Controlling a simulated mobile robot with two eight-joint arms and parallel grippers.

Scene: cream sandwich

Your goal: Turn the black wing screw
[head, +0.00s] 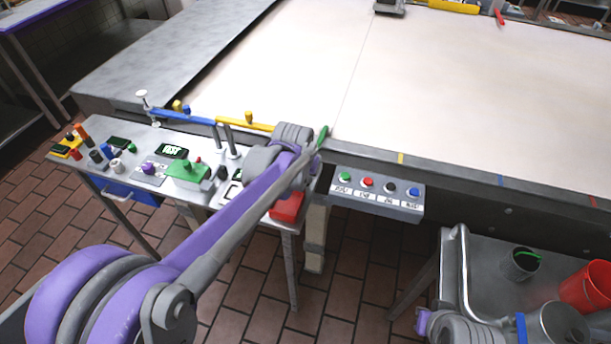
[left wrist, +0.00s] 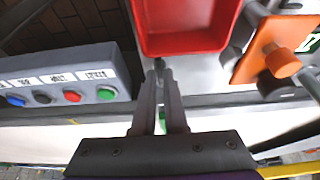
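My left arm reaches across the head view, and its wrist covers the table's right end, hiding the fingertips there. In the left wrist view my left gripper (left wrist: 164,76) has its two fingers close together, with a narrow gap between them. A small dark piece (left wrist: 159,63) sits just beyond the fingertips, below the red bin (left wrist: 186,30); it may be the black wing screw, but it is too small to be sure. I cannot tell whether the fingers touch it. A green piece (left wrist: 163,118) shows between the fingers.
A button box (head: 378,192) hangs from the conveyor's near edge, right of my wrist. A green device (head: 187,173) and several small parts crowd the left table. A red bucket (head: 588,288) is at lower right.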

